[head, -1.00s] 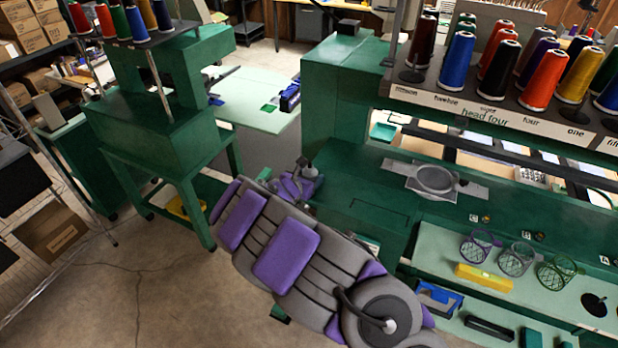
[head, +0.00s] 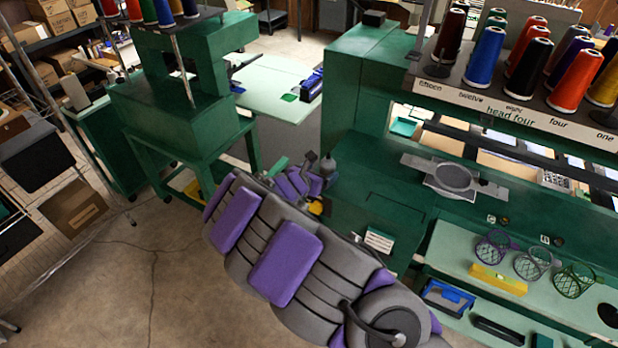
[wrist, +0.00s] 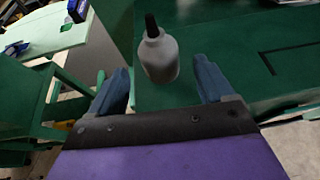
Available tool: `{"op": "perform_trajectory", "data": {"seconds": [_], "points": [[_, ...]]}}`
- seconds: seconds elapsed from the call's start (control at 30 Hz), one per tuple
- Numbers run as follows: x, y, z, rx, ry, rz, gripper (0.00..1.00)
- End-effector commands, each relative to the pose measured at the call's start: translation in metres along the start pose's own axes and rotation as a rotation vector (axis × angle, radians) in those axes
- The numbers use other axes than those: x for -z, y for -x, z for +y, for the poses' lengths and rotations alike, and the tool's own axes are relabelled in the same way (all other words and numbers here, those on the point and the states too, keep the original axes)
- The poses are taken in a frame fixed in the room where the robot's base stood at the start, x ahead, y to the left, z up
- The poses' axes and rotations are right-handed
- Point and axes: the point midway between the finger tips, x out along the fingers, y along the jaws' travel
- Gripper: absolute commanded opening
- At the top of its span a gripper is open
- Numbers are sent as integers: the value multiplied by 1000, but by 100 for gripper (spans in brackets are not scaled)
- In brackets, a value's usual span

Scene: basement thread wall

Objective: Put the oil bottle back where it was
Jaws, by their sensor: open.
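The oil bottle (wrist: 160,60) is a grey, round-shouldered bottle with a dark nozzle. In the wrist view it stands upright on the green machine surface (wrist: 240,65), close to its left edge. My gripper (wrist: 161,72) is open, with one blue finger on each side of the bottle in the picture; a gap shows on both sides. Whether the bottle is between the fingers or just beyond them I cannot tell. In the head view the bottle (head: 328,164) shows small and grey beside my purple gripper (head: 308,182), at the near left end of the green machine.
The embroidery machine's bed (head: 390,205) extends right, with a round hoop (head: 453,177) on it. A lower shelf holds wire cups (head: 533,262) and a yellow level (head: 498,278). Another green machine (head: 175,110) stands left. Concrete floor (head: 130,280) is open at lower left.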

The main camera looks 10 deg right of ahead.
Motion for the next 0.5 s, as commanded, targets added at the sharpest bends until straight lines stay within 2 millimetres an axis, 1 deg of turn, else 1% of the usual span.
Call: {"op": "perform_trajectory", "data": {"seconds": [0.03,0.23,0.4,0.5], "points": [[0,10,1,-2,2,-1,81],[-1,40,1,-4,0,-1,81],[0,58,-1,0,1,-1,81],[0,64,-1,1,0,0,81]]}}
